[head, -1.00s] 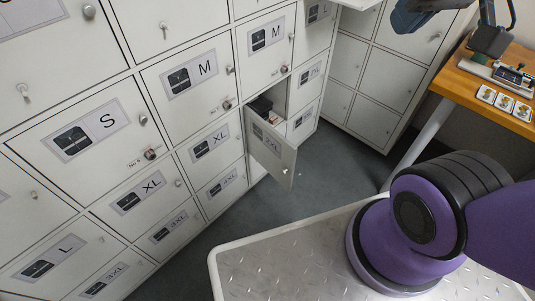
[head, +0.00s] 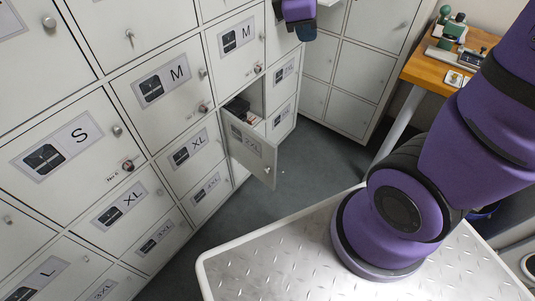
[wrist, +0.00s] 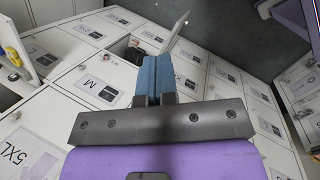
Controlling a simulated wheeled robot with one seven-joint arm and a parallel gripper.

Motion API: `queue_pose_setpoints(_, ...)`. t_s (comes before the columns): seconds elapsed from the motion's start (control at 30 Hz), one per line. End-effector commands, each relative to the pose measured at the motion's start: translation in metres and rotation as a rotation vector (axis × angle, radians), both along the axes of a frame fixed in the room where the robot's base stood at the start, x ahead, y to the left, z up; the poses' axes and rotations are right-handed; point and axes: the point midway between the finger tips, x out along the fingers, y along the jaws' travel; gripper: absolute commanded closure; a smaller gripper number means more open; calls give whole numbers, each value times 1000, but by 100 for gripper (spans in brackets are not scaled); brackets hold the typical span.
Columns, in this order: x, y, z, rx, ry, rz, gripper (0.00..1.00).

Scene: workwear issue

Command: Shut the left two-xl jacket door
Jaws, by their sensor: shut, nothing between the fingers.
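The left two-xl jacket door (head: 249,150) stands wide open in the head view, swung out from the lower locker bank with its 2XL label facing me. Its compartment (head: 257,96) is open and holds something dark. My gripper (head: 303,32) is at the top of the head view, above and beyond the open door and apart from it. In the wrist view my gripper (wrist: 153,80) shows its blue fingers shut and empty. Beyond the fingertips the open door (wrist: 178,32) shows nearly edge-on, beside the open compartment.
Shut locker doors with size labels fill the left, such as an M door (head: 160,83). Another door (head: 329,3) is open near the top. A wooden bench (head: 422,68) stands at right. Clear grey floor (head: 320,160) lies beside the open door, in front of my metal deck.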

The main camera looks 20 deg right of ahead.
Motion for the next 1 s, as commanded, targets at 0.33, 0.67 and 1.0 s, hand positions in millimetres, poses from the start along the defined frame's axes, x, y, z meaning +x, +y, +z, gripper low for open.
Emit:
queue_pose_setpoints(0.33,59,24,-78,-215,289,461,100)
queue_pose_setpoints(0.67,98,56,-169,-382,570,913,100)
queue_pose_setpoints(1.0,112,93,-282,-519,865,1392,100)
